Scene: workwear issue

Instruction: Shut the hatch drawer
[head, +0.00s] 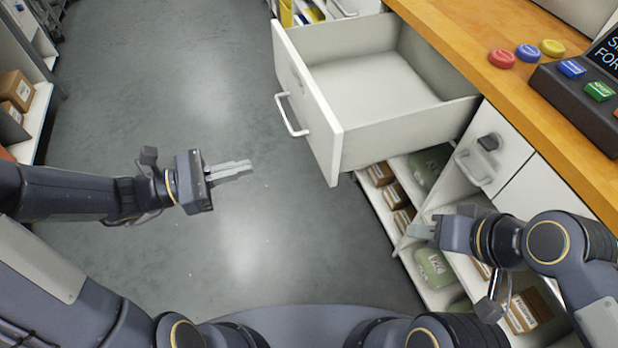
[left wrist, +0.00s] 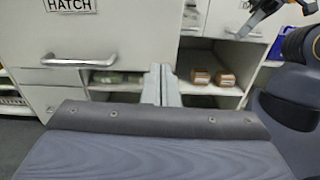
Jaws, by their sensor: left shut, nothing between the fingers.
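The hatch drawer (head: 375,75) is pulled out from the counter in the head view and looks empty inside. Its white front carries a bar handle (head: 291,115). In the left wrist view the drawer front bears a "HATCH" label (left wrist: 70,5) above the handle (left wrist: 80,60). My left gripper (head: 250,168) is shut and empty, left of and below the drawer front, apart from it. Its fingers (left wrist: 161,85) also show in the left wrist view. My right gripper (head: 410,231) is in front of the lower shelves; its finger gap cannot be made out.
The wooden counter (head: 460,50) holds red, blue and yellow pucks and a dark button panel (head: 585,105). Open shelves below the drawer hold cartons (head: 395,195) and green bundles (head: 432,268). A shelf with boxes (head: 15,90) stands at far left. The grey floor between is clear.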

